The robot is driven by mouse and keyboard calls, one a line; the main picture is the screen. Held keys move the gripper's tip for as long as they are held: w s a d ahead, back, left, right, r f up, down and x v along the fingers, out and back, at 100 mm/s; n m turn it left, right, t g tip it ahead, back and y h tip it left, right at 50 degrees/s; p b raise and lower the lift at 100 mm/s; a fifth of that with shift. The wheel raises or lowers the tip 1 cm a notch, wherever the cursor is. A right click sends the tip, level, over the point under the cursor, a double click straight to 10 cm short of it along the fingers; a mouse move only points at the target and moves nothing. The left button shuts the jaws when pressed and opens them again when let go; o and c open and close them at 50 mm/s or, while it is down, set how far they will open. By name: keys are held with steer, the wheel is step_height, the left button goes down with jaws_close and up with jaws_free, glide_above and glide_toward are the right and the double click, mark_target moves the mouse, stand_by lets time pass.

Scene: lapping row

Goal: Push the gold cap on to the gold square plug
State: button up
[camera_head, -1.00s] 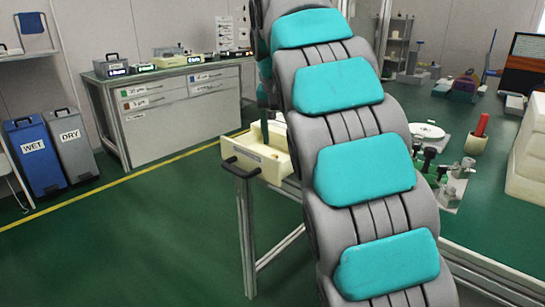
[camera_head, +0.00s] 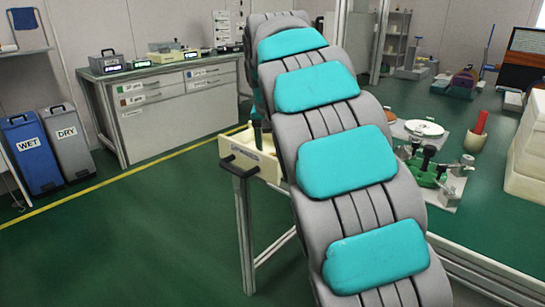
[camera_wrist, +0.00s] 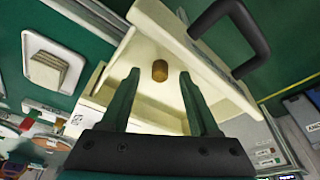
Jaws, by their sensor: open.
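A small gold-brown round piece (camera_wrist: 160,71), which looks like the gold cap, sits inside the cream bin (camera_wrist: 150,22) in the wrist view. My gripper (camera_wrist: 159,78) is open, with its two dark green fingers either side of the piece in the picture. I cannot tell how far the fingertips are above it, and nothing is between them that looks held. In the head view my arm covers most of the bin (camera_head: 240,160) and my gripper. I cannot pick out the gold square plug in either view.
A green clamp fixture (camera_head: 428,172), a white disc (camera_head: 424,128) and a red stick in a cup (camera_head: 477,138) stand on the green table. A white square holder (camera_wrist: 48,66) shows in the wrist view.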

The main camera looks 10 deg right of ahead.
steer(key=shift+w+d+f, duration=0.1)
steer(key=shift+w+f, duration=0.1)
steer(key=shift+f, duration=0.3)
jaws_close()
